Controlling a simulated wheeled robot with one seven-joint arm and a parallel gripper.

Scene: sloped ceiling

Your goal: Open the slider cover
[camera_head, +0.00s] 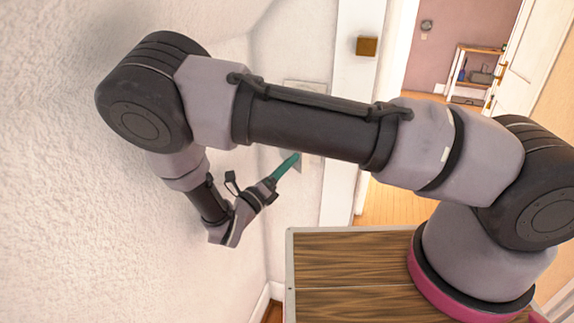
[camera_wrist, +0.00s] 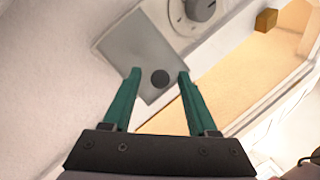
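The slider cover is a flat grey plate (camera_wrist: 140,47) on the wall, tilted in the wrist view, with a small dark round knob (camera_wrist: 160,78) near its lower end. My gripper (camera_wrist: 157,77) is open, and its two green fingers stand on either side of the knob in that view. I cannot tell whether the fingertips reach as deep as the knob or touch the plate. In the head view my gripper (camera_head: 295,158) is at the wall by the door frame, where its fingers hide most of the cover.
A dark round dial (camera_wrist: 200,8) sits on a pale panel beside the cover. A pale wall panel (camera_head: 305,88) shows above my gripper in the head view. A brown block (camera_head: 366,46) is on the white door frame. A doorway opens to the right.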

